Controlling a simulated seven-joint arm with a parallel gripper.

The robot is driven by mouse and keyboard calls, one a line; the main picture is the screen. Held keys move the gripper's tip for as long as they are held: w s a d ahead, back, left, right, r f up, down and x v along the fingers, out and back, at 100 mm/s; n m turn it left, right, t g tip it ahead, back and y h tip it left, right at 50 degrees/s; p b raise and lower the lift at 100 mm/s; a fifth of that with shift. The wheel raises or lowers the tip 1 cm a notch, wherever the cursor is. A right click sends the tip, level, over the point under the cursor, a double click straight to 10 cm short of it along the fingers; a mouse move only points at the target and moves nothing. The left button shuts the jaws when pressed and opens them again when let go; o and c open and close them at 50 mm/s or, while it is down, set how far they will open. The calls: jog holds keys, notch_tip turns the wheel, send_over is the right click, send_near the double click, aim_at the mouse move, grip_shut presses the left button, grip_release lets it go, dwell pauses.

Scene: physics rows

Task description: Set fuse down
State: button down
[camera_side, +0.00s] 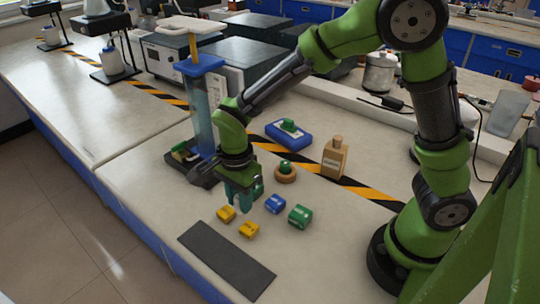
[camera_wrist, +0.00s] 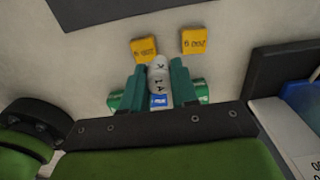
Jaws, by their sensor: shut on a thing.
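My gripper (camera_side: 243,203) points down just above the bench, behind the two yellow blocks. In the wrist view my gripper (camera_wrist: 156,90) has its teal fingers closed around a pale rounded piece with dark letters (camera_wrist: 158,72), which appears to be the fuse. A small blue labelled patch (camera_wrist: 159,101) shows just below it between the fingers. Green surfaces show outside both fingers; I cannot tell whether they belong to the held piece. In the side view the fingers hide the fuse, and its contact with the bench cannot be seen.
Yellow blocks (camera_side: 226,213) (camera_side: 249,229), a blue block (camera_side: 275,204) and a green block (camera_side: 299,215) lie close by. A dark mat (camera_side: 226,260) lies at the front. A tall blue-topped cylinder (camera_side: 201,110) stands at left; a bottle (camera_side: 334,157) and wooden ring (camera_side: 286,176) are behind.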

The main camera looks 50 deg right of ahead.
jog(key=w+a, duration=0.2)
jog(key=w, duration=0.2)
jog(key=w+a+f, duration=0.1)
jog(key=w, duration=0.4)
jog(key=w+a, duration=0.2)
jog(key=w, duration=0.3)
jog(key=shift+w+a+f, duration=0.25)
jog(key=shift+a+f, duration=0.1)
jog(key=shift+f, duration=1.75)
jog(key=c, duration=0.9)
grip_release()
jog(key=shift+f, duration=0.15)
jog(key=shift+o, duration=0.2)
